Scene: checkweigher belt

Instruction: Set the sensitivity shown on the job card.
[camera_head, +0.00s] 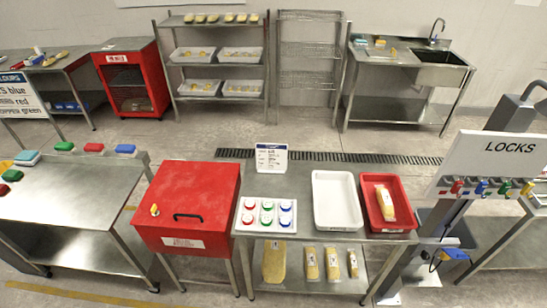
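A white card with a dark header and small print (271,157) stands upright at the back of the middle steel table. It may be the job card; its text is too small to read. A white panel (240,219) with several red, green and blue-white round pieces lies at the table's front left. A red box (205,180) left of the table has a black handle (188,217), a small yellow knob (154,209) and a white label. I cannot tell which control sets the sensitivity. Neither of my grippers shows.
The middle table (300,182) also holds an empty white tray (336,201) and a red tray (371,215) with a yellowish pack. Several packs stand on its lower shelf. A LOCKS board (490,165) stands at right, a steel bench (60,198) at left. Open floor lies behind.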

